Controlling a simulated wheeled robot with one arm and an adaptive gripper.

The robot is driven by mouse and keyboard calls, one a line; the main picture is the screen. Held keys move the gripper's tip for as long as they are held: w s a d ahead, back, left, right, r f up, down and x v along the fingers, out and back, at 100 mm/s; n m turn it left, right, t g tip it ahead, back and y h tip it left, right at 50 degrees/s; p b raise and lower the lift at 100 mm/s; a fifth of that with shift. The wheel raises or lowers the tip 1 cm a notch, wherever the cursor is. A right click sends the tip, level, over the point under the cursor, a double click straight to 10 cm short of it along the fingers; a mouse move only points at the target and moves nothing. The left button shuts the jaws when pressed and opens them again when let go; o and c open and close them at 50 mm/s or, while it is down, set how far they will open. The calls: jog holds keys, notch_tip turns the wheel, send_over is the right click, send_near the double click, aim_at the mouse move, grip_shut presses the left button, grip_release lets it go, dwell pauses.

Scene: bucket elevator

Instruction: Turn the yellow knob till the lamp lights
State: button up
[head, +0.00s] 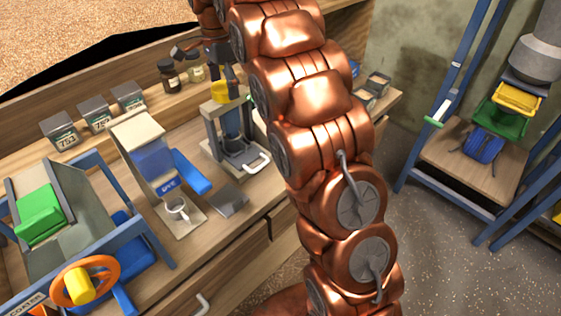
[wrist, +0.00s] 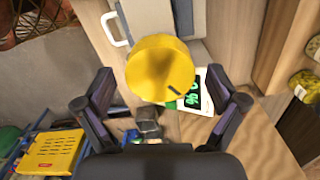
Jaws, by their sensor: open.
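My gripper (head: 226,78) is above the knob, pointing down. In the wrist view my gripper (wrist: 160,84) is open, one finger on each side of the knob. Gaps show between the fingers and the knob, and nothing is held. I cannot make out a lamp clearly; my arm hides part of the stand's right side.
A display with green digits (wrist: 216,88) is beside the knob. Dark jars (head: 170,75) and grey boxes (head: 129,97) stand along the back. A dispenser (head: 146,150) with a cup (head: 177,208) is left of the stand. A blue rack (head: 470,120) stands across the floor.

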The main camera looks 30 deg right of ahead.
aim_at(224, 86)
jog(key=n, duration=1.5)
jog(key=shift+r, duration=0.1)
jog(key=n+p, duration=0.1)
jog(key=n, duration=0.4)
jog(key=n+p, duration=0.2)
jog(key=n, duration=0.3)
jog(key=n+p, duration=0.3)
jog(key=n, duration=0.2)
jog(key=shift+r, duration=0.1)
jog(key=n+p, duration=0.5)
jog(key=n, duration=0.1)
jog(key=shift+r, duration=0.1)
jog(key=n+p, duration=0.3)
jog(key=p, duration=0.1)
jog(key=shift+n+p, duration=0.3)
jog(key=shift+p, duration=0.05)
jog(key=shift+r+b, duration=1.8)
jog(key=shift+r, duration=1.85)
jog(key=shift+s+m+b, duration=0.35)
jog(key=shift+s+m, duration=0.45)
jog(key=shift+s, duration=0.65)
jog(key=s+f+m+b, duration=0.3)
jog(key=s+m, duration=0.4)
jog(key=s, duration=0.6)
jog(key=s+f+m+g+b, duration=0.1)
jog(key=s+f+m+b, duration=0.2)
jog(key=s+m, duration=0.5)
jog(key=s+f, duration=0.1)
jog(key=s, duration=0.5)
jog(key=shift+s, duration=0.3)
